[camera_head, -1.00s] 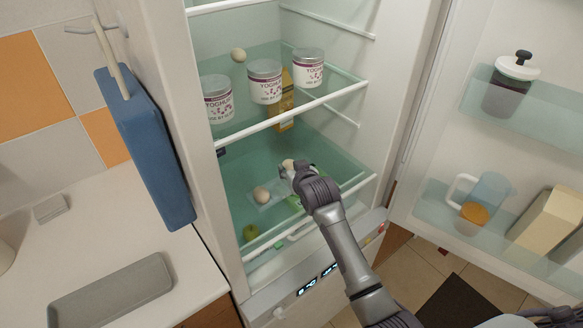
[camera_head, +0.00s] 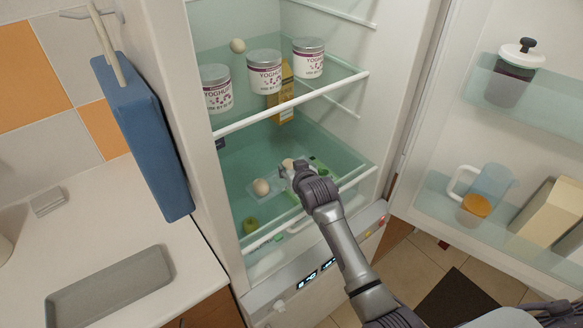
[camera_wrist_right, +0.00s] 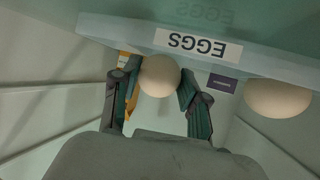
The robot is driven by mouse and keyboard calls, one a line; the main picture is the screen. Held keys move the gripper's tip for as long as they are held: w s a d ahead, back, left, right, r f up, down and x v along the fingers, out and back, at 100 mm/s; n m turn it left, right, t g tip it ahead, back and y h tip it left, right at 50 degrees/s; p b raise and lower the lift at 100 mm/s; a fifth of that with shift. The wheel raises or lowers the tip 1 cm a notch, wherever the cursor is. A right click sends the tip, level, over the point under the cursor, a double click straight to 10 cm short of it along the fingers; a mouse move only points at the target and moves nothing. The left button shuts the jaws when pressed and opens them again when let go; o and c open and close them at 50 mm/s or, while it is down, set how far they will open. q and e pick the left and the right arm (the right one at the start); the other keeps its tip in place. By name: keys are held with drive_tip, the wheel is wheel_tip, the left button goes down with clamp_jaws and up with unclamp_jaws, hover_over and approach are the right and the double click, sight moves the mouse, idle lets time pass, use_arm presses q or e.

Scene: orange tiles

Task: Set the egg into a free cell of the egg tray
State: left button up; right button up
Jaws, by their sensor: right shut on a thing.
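My right gripper (camera_wrist_right: 160,92) is shut on a pale egg (camera_wrist_right: 160,75), held between its two fingers. In the head view this egg (camera_head: 288,163) shows just beyond the gripper (camera_head: 287,172), inside the fridge. The egg tray (camera_head: 266,199) is a pale, clear tray on the lower shelf; its wall (camera_wrist_right: 120,30) with an upside-down EGGS label spans the wrist view. A brownish egg (camera_head: 261,187) stands in the tray, left of the gripper; an egg (camera_wrist_right: 278,98) shows at the right in the wrist view. My gripper and forearm hide part of the tray. My left gripper is not in view.
The upper shelf edge (camera_head: 290,104) overhangs. The fridge door (camera_head: 440,150) stands open at right.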

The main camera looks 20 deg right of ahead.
drive_tip(key=shift+f, duration=0.2)
drive_tip(key=o, duration=1.2)
drive_tip(key=shift+r+p, duration=3)
drive_tip(key=shift+p, duration=0.2)
